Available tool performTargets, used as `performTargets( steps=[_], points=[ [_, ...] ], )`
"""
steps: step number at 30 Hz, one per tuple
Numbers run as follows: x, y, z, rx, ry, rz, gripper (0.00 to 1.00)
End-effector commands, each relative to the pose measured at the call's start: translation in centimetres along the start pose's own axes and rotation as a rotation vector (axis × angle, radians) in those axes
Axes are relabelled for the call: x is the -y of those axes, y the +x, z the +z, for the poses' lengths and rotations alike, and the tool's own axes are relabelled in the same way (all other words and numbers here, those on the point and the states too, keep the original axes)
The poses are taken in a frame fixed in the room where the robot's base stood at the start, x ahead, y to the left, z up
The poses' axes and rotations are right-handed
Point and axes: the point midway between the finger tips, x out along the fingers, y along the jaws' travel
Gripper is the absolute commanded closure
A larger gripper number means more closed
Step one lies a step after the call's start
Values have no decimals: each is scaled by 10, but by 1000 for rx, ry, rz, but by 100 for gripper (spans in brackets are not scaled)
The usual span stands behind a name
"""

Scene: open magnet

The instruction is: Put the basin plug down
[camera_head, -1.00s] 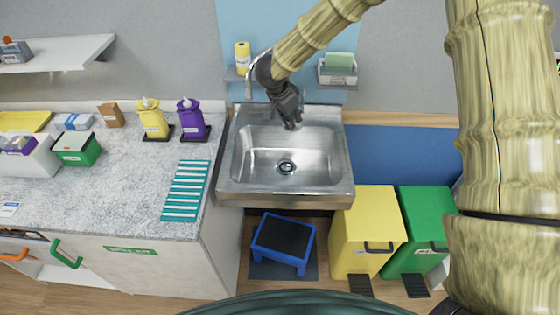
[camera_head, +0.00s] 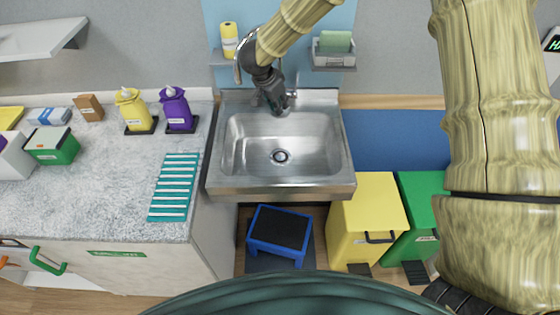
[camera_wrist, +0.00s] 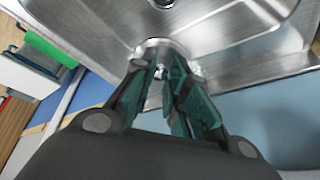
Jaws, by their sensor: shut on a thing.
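My gripper (camera_head: 278,108) is over the back of the steel sink (camera_head: 230,188), near its rear rim and the tap area. In the wrist view my gripper (camera_wrist: 158,65) has its teal fingers closed in around a small pale, shiny piece, which I take to be the basin plug (camera_wrist: 160,73). The fingers hide most of it, and the head view does not show it. The drain (camera_head: 280,156) is in the basin floor, in front of my gripper; its dark centre shows.
A speckled counter (camera_head: 100,190) with a teal striped mat (camera_head: 175,187) adjoins the sink on the left. Purple (camera_head: 176,108) and yellow (camera_head: 132,108) dispensers stand there. A blue stool (camera_head: 280,232) and a yellow bin (camera_head: 367,220) are below. The basin floor looks clear.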

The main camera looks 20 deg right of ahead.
Motion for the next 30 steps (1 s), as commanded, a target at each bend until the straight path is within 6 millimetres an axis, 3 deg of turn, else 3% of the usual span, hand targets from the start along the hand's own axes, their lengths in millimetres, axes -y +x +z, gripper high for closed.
performTargets(
  steps=[1,13,23,30],
  points=[
    [-2,15,6,0,1,1,100],
    [-8,92,37,-1,1,3,100],
    [-11,125,50,0,1,3,100],
    [-13,159,64,-1,1,3,100]
  ],
)
